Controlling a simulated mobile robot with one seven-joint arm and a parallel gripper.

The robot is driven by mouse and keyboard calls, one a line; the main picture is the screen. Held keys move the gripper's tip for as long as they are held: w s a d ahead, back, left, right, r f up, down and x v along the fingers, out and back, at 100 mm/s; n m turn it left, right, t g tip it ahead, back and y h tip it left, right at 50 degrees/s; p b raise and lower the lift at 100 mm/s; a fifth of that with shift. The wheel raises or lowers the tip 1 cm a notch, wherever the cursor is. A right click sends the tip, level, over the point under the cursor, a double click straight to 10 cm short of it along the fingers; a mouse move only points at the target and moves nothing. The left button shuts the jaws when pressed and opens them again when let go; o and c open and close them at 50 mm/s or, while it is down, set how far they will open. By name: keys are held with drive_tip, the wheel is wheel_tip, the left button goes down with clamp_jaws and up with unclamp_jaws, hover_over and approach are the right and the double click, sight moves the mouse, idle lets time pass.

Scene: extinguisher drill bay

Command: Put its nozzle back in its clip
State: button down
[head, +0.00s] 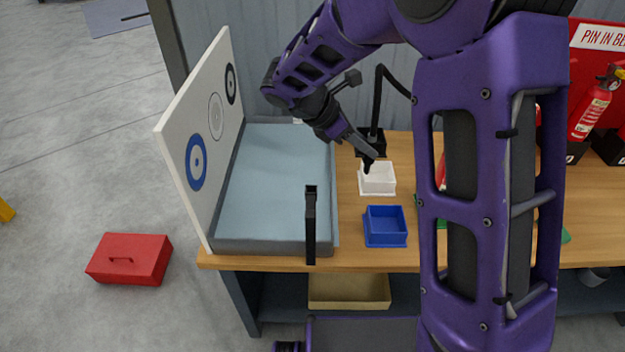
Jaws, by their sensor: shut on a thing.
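My gripper (368,154) is above the bench, over the back of the small white tray. It is shut on a dark nozzle (368,167), which points down. A black hose (378,95) rises behind it, bends over and runs right until my arm hides it. A black block (372,142) stands on the bench just behind the nozzle; I cannot tell whether they touch or whether this block is the clip. Red edges of what may be an extinguisher (441,170) show beside my arm, which hides most of it.
A blue-grey tray (276,246) with a white target board (195,115) lies left; a black post (311,228) stands at its front. A white tray (378,190) and a blue tray (385,239) sit on the bench. Another extinguisher (590,108) stands right. A red toolbox (130,259) is on the floor.

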drive_tip(key=w+d, duration=0.2)
drive_tip(key=d, duration=0.7)
drive_tip(key=w+d, duration=0.3)
drive_tip(key=d, duration=0.6)
wheel_tip(320, 180, down, 16)
drive_tip(key=b, duration=1)
drive_tip(key=shift+s+b, duration=0.15)
drive_tip(key=shift+b, duration=0.15)
drive_tip(key=shift+p, duration=1.25)
idle(3.0)
